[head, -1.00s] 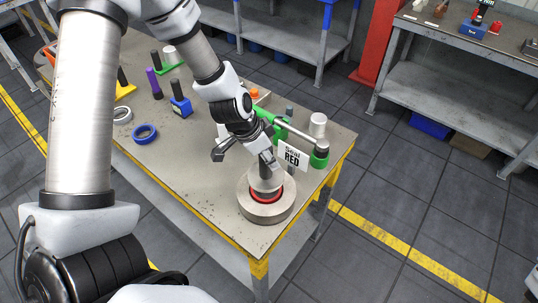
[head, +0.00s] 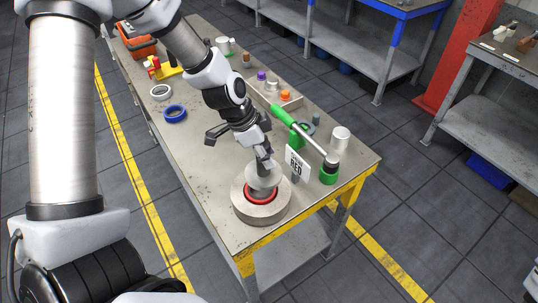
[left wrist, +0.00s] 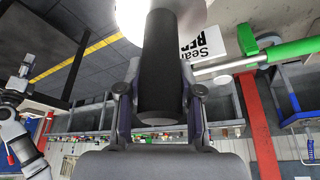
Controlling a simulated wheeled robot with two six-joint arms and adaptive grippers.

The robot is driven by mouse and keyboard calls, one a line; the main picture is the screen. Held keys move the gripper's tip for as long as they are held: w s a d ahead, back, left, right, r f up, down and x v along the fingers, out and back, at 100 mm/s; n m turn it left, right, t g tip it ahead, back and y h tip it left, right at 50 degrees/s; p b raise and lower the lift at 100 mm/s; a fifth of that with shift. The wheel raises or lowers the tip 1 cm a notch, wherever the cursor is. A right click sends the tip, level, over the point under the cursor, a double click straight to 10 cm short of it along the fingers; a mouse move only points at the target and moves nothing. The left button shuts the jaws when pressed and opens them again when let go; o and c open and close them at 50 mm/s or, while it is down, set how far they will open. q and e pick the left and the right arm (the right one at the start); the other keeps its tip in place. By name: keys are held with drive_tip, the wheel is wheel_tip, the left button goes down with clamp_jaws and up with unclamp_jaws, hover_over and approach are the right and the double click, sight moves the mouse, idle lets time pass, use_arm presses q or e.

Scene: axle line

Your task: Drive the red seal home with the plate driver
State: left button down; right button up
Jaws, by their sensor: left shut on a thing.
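My left gripper (head: 262,152) is shut on the black handle of the plate driver (head: 262,177), which has a pale round plate. In the left wrist view the handle (left wrist: 160,70) stands between the two fingers. The plate is over the red seal (head: 262,199), a ring at the mouth of the round metal housing (head: 247,209) at the table's near corner. I cannot tell whether plate and seal touch, and the plate hides part of the ring. A dark gripper on a white arm, apparently my right gripper (left wrist: 14,92), shows small at the left wrist view's edge; its jaws are unclear.
A sign reading Seal RED (head: 298,165) stands beside the housing. A pale cylinder (head: 340,138), a blue ring (head: 174,113) and a white ring (head: 160,92) are on the table (head: 200,165).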

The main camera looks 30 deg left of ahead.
sight(261, 166)
use_arm(q)
drive_tip(key=shift+s+a+r, duration=0.1)
drive_tip(key=shift+s+a, duration=0.15)
drive_tip(key=shift+a, duration=0.2)
drive_tip(key=shift+s+a+r, duration=0.1)
drive_tip(key=shift+s+a, duration=0.1)
drive_tip(key=shift+a, duration=0.25)
drive_tip(key=shift+a+f, duration=0.15)
drive_tip(key=shift+a, duration=0.05)
drive_tip(key=shift+w+d+f, duration=0.15)
drive_tip(key=shift+w, duration=0.2)
drive_tip(key=shift+w+d+f+b, duration=0.3)
drive_tip(key=shift+d+f+b, duration=0.3)
drive_tip(key=shift+b, duration=0.2)
drive_tip(key=shift+s+f+b, duration=0.15)
drive_tip(key=shift+f+b, duration=0.15)
drive_tip(key=shift+b, duration=0.1)
drive_tip(key=f+b, duration=0.4)
drive_tip(key=shift+s+a, duration=0.1)
drive_tip(key=shift+a, duration=0.15)
drive_tip(key=shift+d+r+p, duration=0.1)
drive_tip(key=shift+r+p, duration=0.2)
drive_tip(key=shift+s+a+r+p, duration=0.1)
drive_tip(key=shift+s+a+p, duration=0.1)
drive_tip(key=shift+p, duration=0.1)
use_arm(e)
drive_tip(key=f, duration=0.3)
drive_tip(key=a+f, duration=0.1)
drive_tip(key=shift+s+f, duration=0.3)
drive_tip(key=shift+f, duration=0.05)
